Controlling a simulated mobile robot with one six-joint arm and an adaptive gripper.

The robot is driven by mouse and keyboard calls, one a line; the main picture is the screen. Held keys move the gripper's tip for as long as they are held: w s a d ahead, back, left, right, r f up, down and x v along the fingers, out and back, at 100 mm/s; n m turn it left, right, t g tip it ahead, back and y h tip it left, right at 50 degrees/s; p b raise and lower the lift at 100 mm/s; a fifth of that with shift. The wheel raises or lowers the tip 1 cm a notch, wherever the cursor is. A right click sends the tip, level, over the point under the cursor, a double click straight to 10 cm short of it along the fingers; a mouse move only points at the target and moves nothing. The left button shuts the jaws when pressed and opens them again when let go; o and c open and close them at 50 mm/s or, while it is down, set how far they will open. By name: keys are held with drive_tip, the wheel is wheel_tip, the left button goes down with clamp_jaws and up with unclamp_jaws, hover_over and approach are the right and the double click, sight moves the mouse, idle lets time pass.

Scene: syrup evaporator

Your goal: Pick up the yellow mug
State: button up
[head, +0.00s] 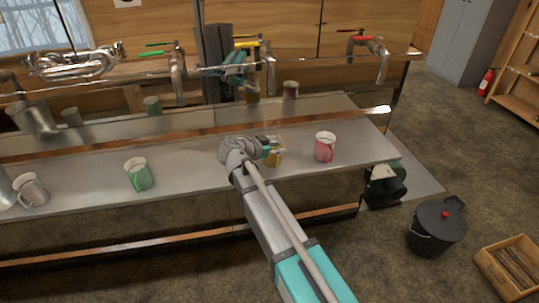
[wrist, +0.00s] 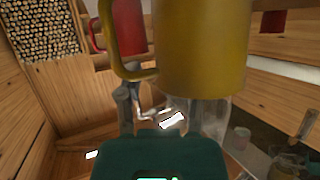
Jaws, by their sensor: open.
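The yellow mug (head: 274,158) stands on the metal ledge in the head view, partly hidden by my gripper (head: 267,148). My gripper is open and reaches in close beside the mug from the left. In the wrist view the yellow mug (wrist: 203,50) is large and near, at the top right of centre, with its handle towards the left. The dark teal body of my gripper (wrist: 160,157) fills the bottom middle there. I cannot tell whether the fingers touch the mug.
A red mug (head: 325,147) stands right of the yellow one; it also shows in the wrist view (wrist: 122,28). A green mug (head: 139,175) and a grey mug (head: 32,190) stand further left. Taps (head: 178,65) line the shiny evaporator behind. A black bucket (head: 437,228) stands on the floor.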

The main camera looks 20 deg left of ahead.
clamp_jaws()
idle(0.3)
drive_tip(key=shift+r+p, duration=0.4)
idle(0.6)
drive_tip(key=shift+s+r+p, duration=0.1)
drive_tip(key=shift+r+p, duration=1.25)
drive_tip(key=s+d+r+p, duration=0.5)
drive_tip(key=s+r+p, duration=0.4)
drive_tip(key=s, duration=0.3)
drive_tip(key=shift+s+r, duration=0.2)
drive_tip(key=shift+s, duration=0.15)
drive_tip(key=shift+s, duration=0.1)
idle(0.8)
